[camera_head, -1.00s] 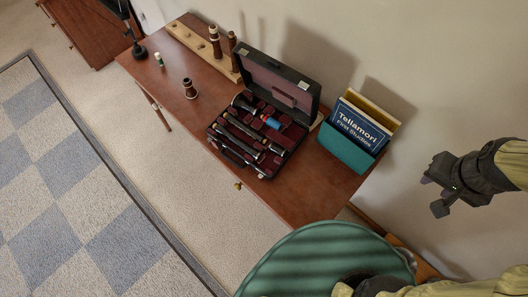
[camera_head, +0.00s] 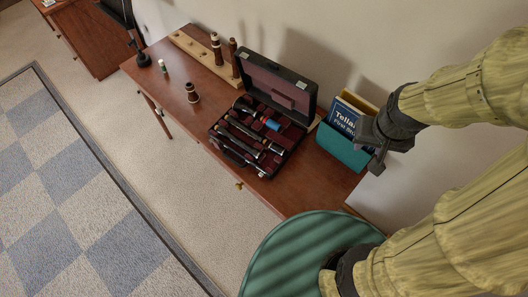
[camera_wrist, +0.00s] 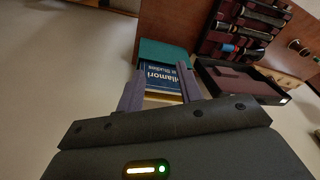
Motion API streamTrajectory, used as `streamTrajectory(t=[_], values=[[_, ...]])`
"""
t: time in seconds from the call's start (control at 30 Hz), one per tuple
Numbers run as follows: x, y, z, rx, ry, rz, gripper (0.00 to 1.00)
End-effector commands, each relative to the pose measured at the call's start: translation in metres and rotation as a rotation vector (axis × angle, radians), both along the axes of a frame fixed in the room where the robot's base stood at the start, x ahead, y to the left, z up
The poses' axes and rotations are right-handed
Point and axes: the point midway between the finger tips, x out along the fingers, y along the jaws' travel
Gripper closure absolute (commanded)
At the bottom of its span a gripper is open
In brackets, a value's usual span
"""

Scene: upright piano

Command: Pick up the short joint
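An open instrument case (camera_head: 213,132) lies on the table and holds several dark joints with silver keys (camera_head: 243,133); a blue piece (camera_head: 272,124) lies among them. Joints of different lengths show, and I cannot tell surely which is the short joint. The case's contents also show at the top of the wrist view (camera_wrist: 243,30). A dark brown flared piece (camera_head: 192,93) stands upright on the table left of the case. My gripper (camera_head: 377,158) is right of the case, in front of the book holder. In the wrist view its fingers (camera_wrist: 160,92) are apart with nothing held.
A teal holder (camera_head: 342,147) with a blue book (camera_head: 345,116) stands right of the case, near my gripper. A wooden stand (camera_head: 200,54) with upright brown pieces is at the back. A green round stool (camera_head: 300,252) is in front.

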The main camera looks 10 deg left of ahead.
Motion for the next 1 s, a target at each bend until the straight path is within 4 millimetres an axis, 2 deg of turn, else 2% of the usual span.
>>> streamTrajectory(t=[0.4, 0.57, 0.67, 0.77, 1.0], values=[[0.0, 0.0, 0.0, 0.0, 0.0, 0.0, 0.64], [0.0, 0.004, -0.006, -0.008, 0.013, 0.029, 0.32], [0.0, 0.012, -0.02, -0.032, 0.046, 0.104, 0.3], [-0.001, 0.026, -0.043, -0.079, 0.103, 0.238, 0.3], [-0.005, 0.062, -0.106, -0.268, 0.261, 0.66, 0.3]])
